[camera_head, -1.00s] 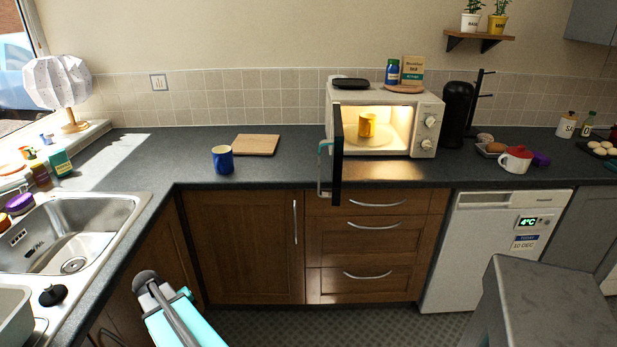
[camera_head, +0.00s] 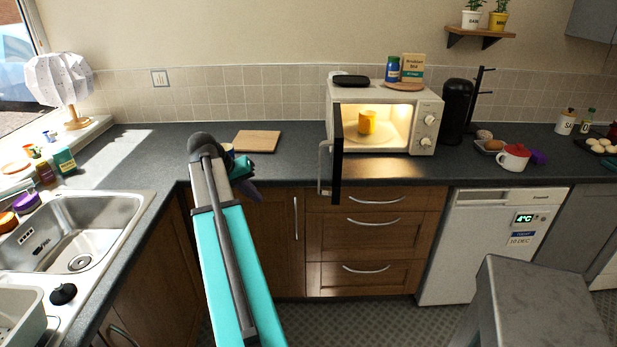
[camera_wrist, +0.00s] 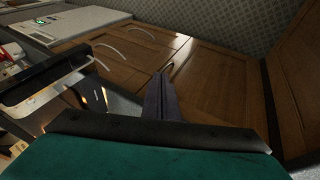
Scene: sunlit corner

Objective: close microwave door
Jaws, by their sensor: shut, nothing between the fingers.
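The white microwave (camera_head: 432,112) stands on the counter with its lit inside showing. Its dark door (camera_head: 338,160) is wide open, swung out toward the room and seen nearly edge-on. A silver handle (camera_head: 325,168) is on the door's left side. A yellow mug (camera_head: 367,122) stands inside on the turntable. My gripper (camera_head: 254,191) is shut and empty, at the counter's front edge, left of the door and apart from it. In the wrist view the shut fingers (camera_wrist: 161,92) point toward the wooden cabinet fronts, and the dark door (camera_wrist: 42,72) shows at the left.
A wooden board (camera_head: 257,141) lies on the counter behind the gripper. The sink (camera_head: 85,235) is at left. A red and white mug (camera_head: 513,160) stands right of the microwave. Counter before the board's right side is clear.

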